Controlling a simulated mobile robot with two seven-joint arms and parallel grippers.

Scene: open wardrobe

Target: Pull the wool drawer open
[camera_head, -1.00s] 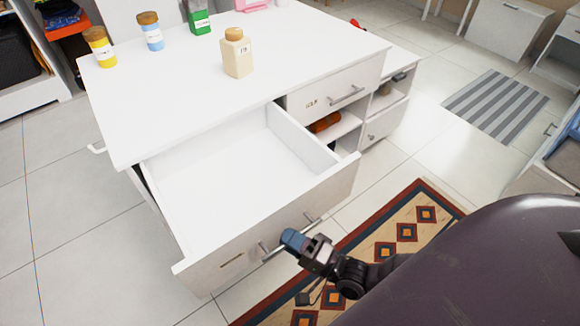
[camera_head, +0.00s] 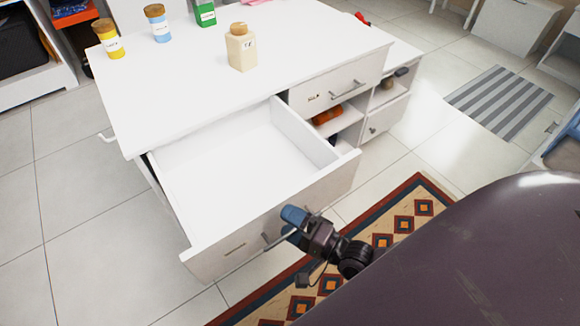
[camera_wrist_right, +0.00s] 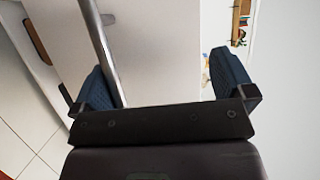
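The white drawer (camera_head: 225,262) under the left part of the counter is pulled far out, and its inside is empty. Its label (camera_head: 235,249) is too small to read. A grey bar handle (camera_head: 268,240) is on its front, partly hidden by my right gripper (camera_head: 293,214). In the right wrist view the blue fingers of my right gripper (camera_wrist_right: 158,65) are wide apart. The handle bar (camera_wrist_right: 98,40) passes between them, close to the left finger. My left gripper is not in view.
A shut drawer (camera_head: 335,85) with its own handle is to the right, above open shelves. Jars (camera_head: 242,50) and bottles stand on the white counter (camera_head: 190,85). A patterned rug (camera_head: 410,205) lies on the floor before the drawer. The tiled floor at left is clear.

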